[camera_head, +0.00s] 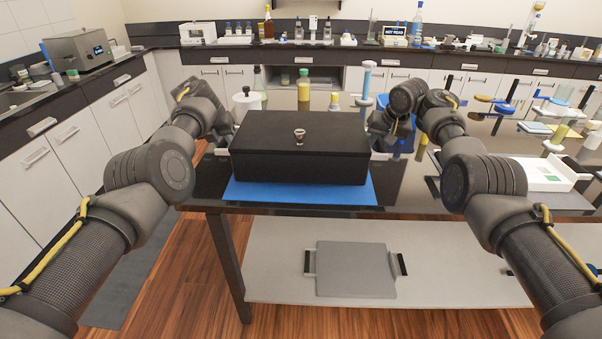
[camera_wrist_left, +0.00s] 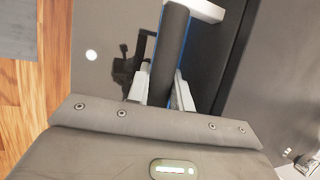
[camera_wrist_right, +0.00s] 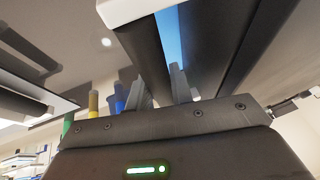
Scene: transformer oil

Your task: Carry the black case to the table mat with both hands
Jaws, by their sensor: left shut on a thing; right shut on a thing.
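The black case (camera_head: 270,160) is level in the middle of the head view, over the blue table mat (camera_head: 300,193). The mat's front strip shows below the case; the rest is hidden. I cannot tell whether the case touches the mat or is just above it. My left gripper (camera_wrist_left: 160,88) is shut on the case's dark handle bar (camera_wrist_left: 171,45) at its left side. My right gripper (camera_wrist_right: 160,88) is shut on the other handle bar (camera_wrist_right: 143,48) at the right side. In the head view the fingertips are largely hidden.
A white tray (camera_head: 540,173) is on the table at the right. A grey board with handles (camera_head: 355,270) lies on the lower shelf.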

